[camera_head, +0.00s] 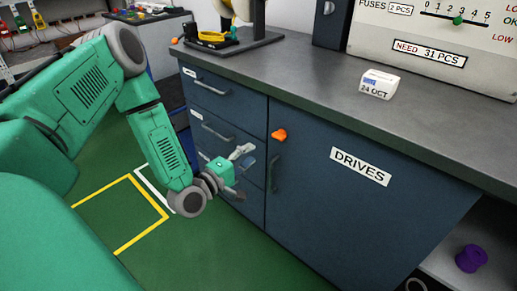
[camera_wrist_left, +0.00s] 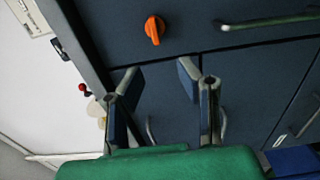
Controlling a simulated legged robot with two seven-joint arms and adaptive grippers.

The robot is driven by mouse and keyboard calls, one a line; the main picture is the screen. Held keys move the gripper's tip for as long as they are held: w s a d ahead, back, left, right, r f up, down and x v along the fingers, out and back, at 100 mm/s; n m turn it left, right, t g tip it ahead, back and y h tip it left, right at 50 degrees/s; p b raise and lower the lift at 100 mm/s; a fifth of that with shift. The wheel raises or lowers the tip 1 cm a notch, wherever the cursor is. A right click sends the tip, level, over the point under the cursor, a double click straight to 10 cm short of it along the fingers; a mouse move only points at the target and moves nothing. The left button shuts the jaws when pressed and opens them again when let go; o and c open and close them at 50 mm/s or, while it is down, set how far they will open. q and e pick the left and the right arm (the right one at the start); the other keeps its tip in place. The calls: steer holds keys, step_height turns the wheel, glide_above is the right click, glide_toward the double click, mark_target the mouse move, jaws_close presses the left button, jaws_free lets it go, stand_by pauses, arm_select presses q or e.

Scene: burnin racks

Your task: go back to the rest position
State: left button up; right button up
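My left arm comes in from the left in the head view, bent down at the elbow. My left gripper (camera_head: 246,173) is in front of the dark blue drawers, below the countertop. In the left wrist view the same gripper (camera_wrist_left: 157,76) has its two fingers apart with nothing held between them. The cabinet front shows behind the fingers; whether a finger touches it, I cannot tell. My right gripper is in neither view.
The blue cabinet has drawer handles (camera_head: 212,87), an orange latch (camera_head: 279,135) and a DRIVES door (camera_head: 360,166). A white box (camera_head: 379,84) sits on the grey countertop (camera_head: 300,70). A purple spool (camera_head: 470,258) lies at lower right. Green floor with yellow marking (camera_head: 142,237) is clear.

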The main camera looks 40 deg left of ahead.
arm_select(q)
steer(key=shift+s+d+r, duration=0.1)
steer(key=shift+s, duration=0.1)
stand_by(0.4)
steer(key=s+d+f+m+g+h, duration=0.2)
steer(key=s+d+f+m+g, duration=0.65)
steer(key=d+f, duration=0.3)
steer(key=s+f+m+g+y+p, duration=0.1)
steer(key=s+f+m+g+y, duration=0.2)
steer(key=s+m+g, duration=0.6)
steer(key=s, duration=1)
steer(key=shift+s+a, duration=0.15)
steer(key=shift+a, duration=0.15)
steer(key=shift+m, duration=0.25)
